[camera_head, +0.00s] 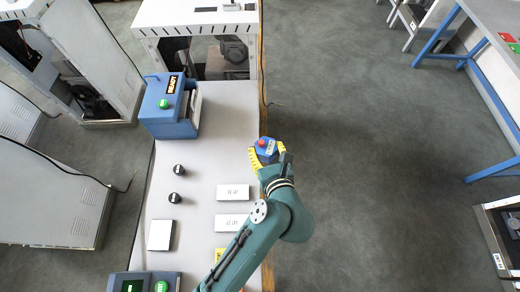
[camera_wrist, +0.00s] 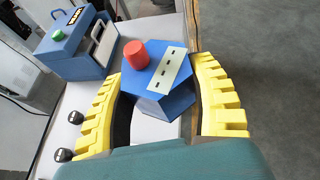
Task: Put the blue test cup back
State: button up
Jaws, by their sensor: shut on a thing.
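My gripper (camera_head: 268,156) is at the right edge of the long table, near its middle. Its yellow toothed fingers are shut on the blue test cup (camera_head: 265,147). In the wrist view the cup (camera_wrist: 176,104) sits between both fingers (camera_wrist: 165,95). It is a blue angular body with a red round knob and a pale label strip with dark marks on top. Its underside is hidden, and I cannot tell from the head view how high it is above the table.
The long light table (camera_head: 207,150) carries a blue machine (camera_head: 170,105) with a green button, two small black knobs (camera_head: 178,169), white labelled plates (camera_head: 233,192) and a white square (camera_head: 161,235). A dark control box (camera_head: 143,282) stands at the near end.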

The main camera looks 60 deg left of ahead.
aim_at(234, 167)
jog(key=s+a+f+n+g+y+b, duration=0.1)
jog(key=s+a+f+n+g+b, duration=0.4)
jog(key=a+f, duration=0.8)
jog(key=shift+m+t, duration=0.5)
jog(key=shift+m, duration=0.2)
jog(key=f+b, duration=0.1)
jog(key=f, duration=0.2)
jog(key=s+d+f, duration=0.1)
jog(key=f, duration=0.3)
jog(key=f+b, duration=0.1)
jog(key=f, duration=0.2)
jog(key=shift+s+d+f+b, duration=0.15)
jog(key=shift+s+f+b, duration=0.05)
jog(key=shift+b, duration=0.15)
jog(key=o, duration=1.2)
jog(key=shift+f, duration=0.1)
